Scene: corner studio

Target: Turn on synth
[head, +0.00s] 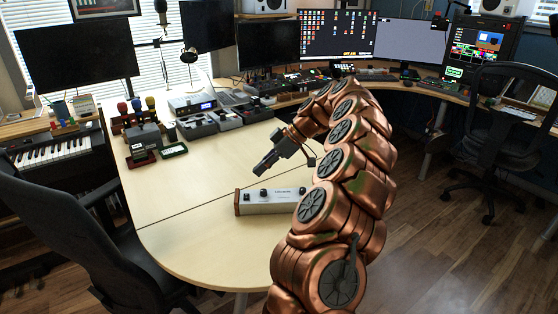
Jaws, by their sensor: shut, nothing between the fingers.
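The synth (273,202), a small light-coloured box with a wooden end cheek and black knobs on top, sits near the right edge of the pale wooden table (190,235). Its right end is hidden behind my copper-coloured arm. My gripper (259,170) is shut and empty. It points down and to the left, and in the picture it appears just above the synth's back edge. I cannot tell how far it is above the table. The labels and any switch on the synth are too small to make out.
Several small devices (210,120) stand farther back on the table. Screens (338,38) and a long desk line the back. A black office chair (60,245) stands at the left, another (500,120) at the right. The table's front left is clear.

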